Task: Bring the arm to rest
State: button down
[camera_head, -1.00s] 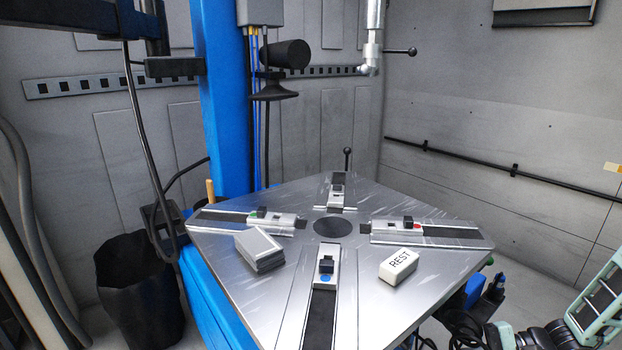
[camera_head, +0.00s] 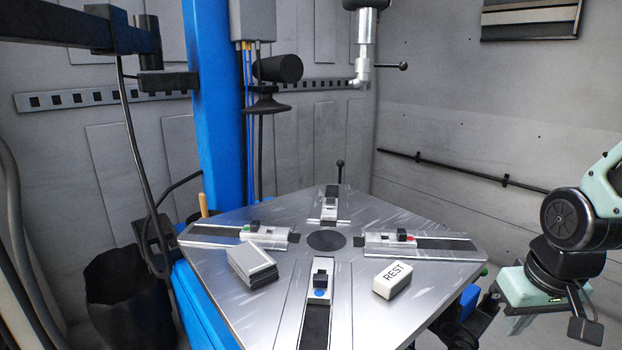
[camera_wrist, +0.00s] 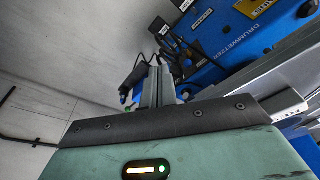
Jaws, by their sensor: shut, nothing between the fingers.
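My arm (camera_head: 575,225) shows at the right edge of the head view, right of the tyre-changer table and apart from it. It is teal with black joints and is folded downward. In the wrist view my gripper (camera_wrist: 158,78) has its two grey fingers together, with nothing between them. The fingers point toward the blue side of the machine (camera_wrist: 225,45). I cannot make out the fingertips clearly in the head view.
The square steel table (camera_head: 225,290) carries several sliding clamps, a white block marked REST (camera_head: 393,281) and a stack of grey plates (camera_head: 252,266). A blue column (camera_head: 215,110) and a black bin (camera_head: 118,295) stand left. A wall rail (camera_head: 450,165) runs behind right.

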jog(key=s+a+r+n+g, duration=0.1)
jog(key=s+a+n, duration=0.3)
jog(key=s+a, duration=0.4)
jog(key=s+a+r+n+g, duration=0.15)
jog(key=s+a+n, duration=0.3)
jog(key=a, duration=0.65)
notch_tip(320, 180, up, 24)
jog(key=p, duration=2.3)
jog(key=shift+s+d+f+m+y+p, duration=0.15)
jog(key=shift+s+d+m+y+p, duration=0.15)
jog(key=shift+s+m, duration=0.1)
